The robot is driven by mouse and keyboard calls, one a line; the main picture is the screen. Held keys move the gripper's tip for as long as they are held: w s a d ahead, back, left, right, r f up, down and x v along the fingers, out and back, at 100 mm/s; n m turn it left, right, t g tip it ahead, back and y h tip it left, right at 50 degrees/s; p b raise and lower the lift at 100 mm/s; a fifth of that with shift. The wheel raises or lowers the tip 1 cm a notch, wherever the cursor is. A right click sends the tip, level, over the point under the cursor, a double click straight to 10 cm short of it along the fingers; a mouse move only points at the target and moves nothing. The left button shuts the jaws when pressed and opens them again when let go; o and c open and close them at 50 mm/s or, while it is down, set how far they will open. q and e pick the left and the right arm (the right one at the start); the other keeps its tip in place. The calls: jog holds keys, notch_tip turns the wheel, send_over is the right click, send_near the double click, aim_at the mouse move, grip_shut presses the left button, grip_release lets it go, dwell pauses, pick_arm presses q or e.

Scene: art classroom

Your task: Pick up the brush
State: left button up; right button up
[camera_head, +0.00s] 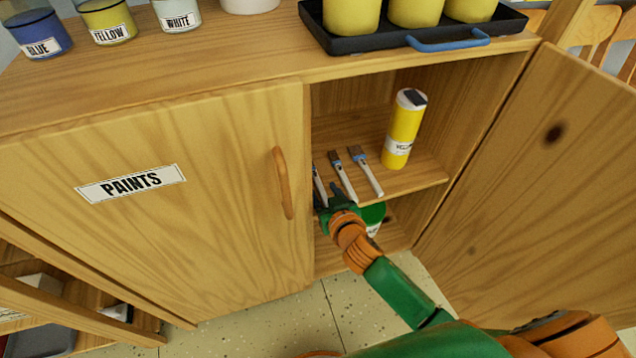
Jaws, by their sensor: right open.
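Several brushes with white handles and blue-grey heads lie side by side on the upper shelf (418,176) of the open cabinet. The right brush (370,174) and the middle brush (345,180) show clearly. The left brush (319,186) is partly hidden by the cabinet's edge and my gripper. My right gripper (331,193) is open at the shelf's front edge, close to the handle ends of the left and middle brushes. I cannot tell whether it touches one. My left gripper is not in view.
A yellow bottle (403,130) stands right of the brushes. A green container (373,215) sits below the shelf, partly behind my arm. The left door (220,210) labelled PAINTS is shut; the right door (545,190) stands open. Paint jars and a black tray (385,44) stand on top.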

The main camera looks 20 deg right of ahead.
grip_shut()
jog(key=shift+r, duration=0.1)
